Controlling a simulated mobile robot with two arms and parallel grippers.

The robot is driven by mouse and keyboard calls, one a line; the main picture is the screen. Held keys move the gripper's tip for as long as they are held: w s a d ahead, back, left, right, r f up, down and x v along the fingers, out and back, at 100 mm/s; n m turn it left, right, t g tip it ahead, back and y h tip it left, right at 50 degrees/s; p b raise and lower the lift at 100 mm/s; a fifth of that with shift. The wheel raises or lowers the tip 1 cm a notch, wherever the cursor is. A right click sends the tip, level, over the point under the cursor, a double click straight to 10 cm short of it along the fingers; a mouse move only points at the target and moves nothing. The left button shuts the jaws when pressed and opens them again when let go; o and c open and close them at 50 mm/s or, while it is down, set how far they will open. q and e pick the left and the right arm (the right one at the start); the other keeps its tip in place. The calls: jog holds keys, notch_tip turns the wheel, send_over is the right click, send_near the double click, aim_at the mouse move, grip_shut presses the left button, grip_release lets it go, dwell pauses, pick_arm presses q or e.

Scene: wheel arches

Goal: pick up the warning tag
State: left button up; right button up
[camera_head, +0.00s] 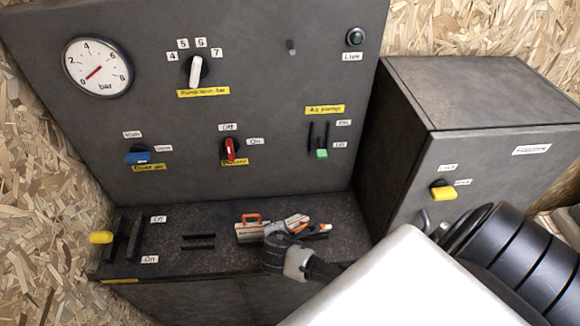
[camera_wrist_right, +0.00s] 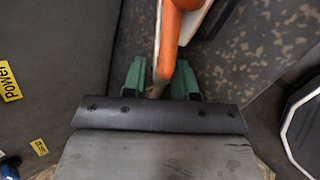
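My right gripper (camera_head: 283,242) comes in from the right, low over the ledge, and partly covers the tag. In the right wrist view the orange part of the tag (camera_wrist_right: 170,42) and a pale edge stand between the two green fingertips of the right gripper (camera_wrist_right: 160,78). The fingers are apart, with a gap beside the tag; contact is hard to tell. My left gripper is not in view.
The upright panel behind holds a pressure gauge (camera_head: 97,67), a red switch (camera_head: 229,150) and a blue knob (camera_head: 137,155). A yellow-handled lever (camera_head: 101,237) stands at the ledge's left. A grey box with a yellow knob (camera_head: 443,191) is at the right.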

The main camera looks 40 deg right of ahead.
jog(key=shift+x, duration=0.9)
jog(key=shift+a, duration=0.1)
jog(key=shift+c, duration=0.4)
grip_shut()
jog(key=shift+r, duration=0.15)
notch_tip(320, 180, up, 10)
jog(key=shift+f, duration=0.1)
